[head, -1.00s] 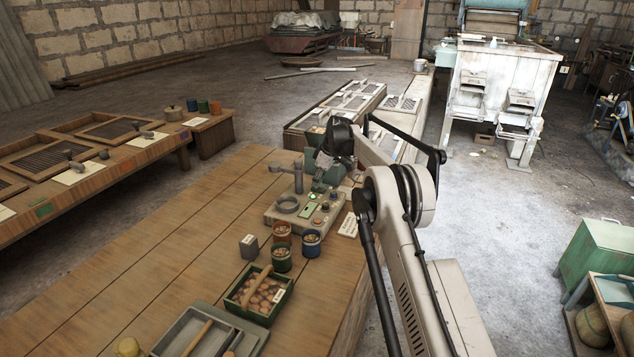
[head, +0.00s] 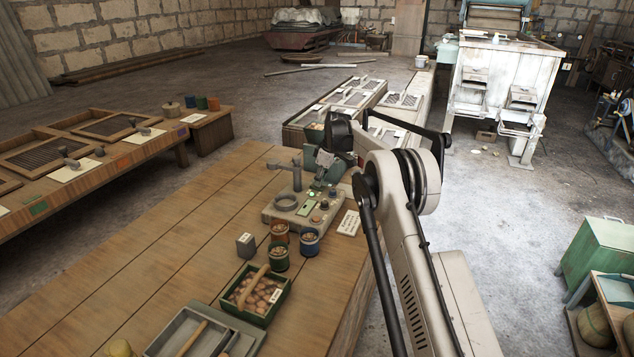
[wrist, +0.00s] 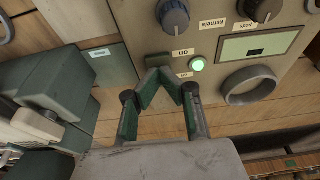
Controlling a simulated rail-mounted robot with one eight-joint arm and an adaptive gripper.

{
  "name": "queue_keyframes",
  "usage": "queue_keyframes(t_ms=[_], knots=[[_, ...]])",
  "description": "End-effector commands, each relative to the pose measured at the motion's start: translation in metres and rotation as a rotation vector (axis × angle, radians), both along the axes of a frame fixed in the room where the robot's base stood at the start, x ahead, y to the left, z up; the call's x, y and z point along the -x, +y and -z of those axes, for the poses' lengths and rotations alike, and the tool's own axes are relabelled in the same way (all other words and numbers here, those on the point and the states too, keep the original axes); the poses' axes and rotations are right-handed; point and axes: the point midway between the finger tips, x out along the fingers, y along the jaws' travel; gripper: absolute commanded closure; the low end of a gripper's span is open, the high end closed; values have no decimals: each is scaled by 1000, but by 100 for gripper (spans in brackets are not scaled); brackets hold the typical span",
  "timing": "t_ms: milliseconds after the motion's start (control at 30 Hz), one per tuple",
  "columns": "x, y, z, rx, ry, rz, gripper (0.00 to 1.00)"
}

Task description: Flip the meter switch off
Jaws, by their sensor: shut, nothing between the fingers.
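The meter (head: 278,215) is a beige box on the wooden table, with knobs, a display and a ring. In the wrist view its panel (wrist: 215,18) shows dark knobs, a pale green display (wrist: 258,46) and a lit green lamp (wrist: 197,64). An "on" label (wrist: 182,53) sits left of the lamp, with a second small label below it. My gripper (wrist: 163,78) is shut and empty, its green fingers meeting beside these labels. It also shows over the back of the meter in the head view (head: 318,184). The switch lever is not clear; the fingertips may hide it.
Several small cans (head: 279,258) and a green crate of round items (head: 230,303) stand in front of the meter. A white card (head: 349,223) lies to its right. A grey-green box (wrist: 110,65) is left of the panel in the wrist view. The table's left side is clear.

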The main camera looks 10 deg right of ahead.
Motion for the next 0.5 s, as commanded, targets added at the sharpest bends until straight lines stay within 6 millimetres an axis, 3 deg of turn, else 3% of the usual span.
queue_keyframes(t_ms=[300, 500], knots=[[0, 0, -3, -1, -1, 0, 100], [2, -2, -27, -1, -1, 0, 100]])
